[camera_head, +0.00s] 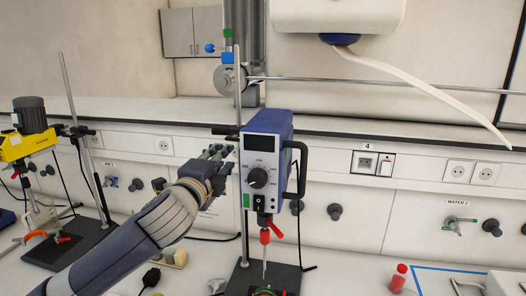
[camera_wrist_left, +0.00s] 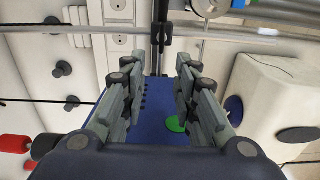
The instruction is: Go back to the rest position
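My left gripper (camera_head: 218,153) is raised over the bench, by the upper left side of a blue stirrer motor (camera_head: 272,124) in the head view. In the left wrist view its two grey fingers (camera_wrist_left: 158,78) are spread apart with nothing held between them. The stirrer's blue housing (camera_wrist_left: 160,133) lies behind and below the fingers there. I cannot tell whether the gripper touches it. My right gripper is in neither view.
The stirrer hangs on an upright stand (camera_head: 239,95) with a black base. A yellow stirrer (camera_head: 26,143) stands at the left. A red-capped bottle (camera_head: 398,279) stands at the lower right. A white rounded box (camera_head: 325,15) hangs at the top.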

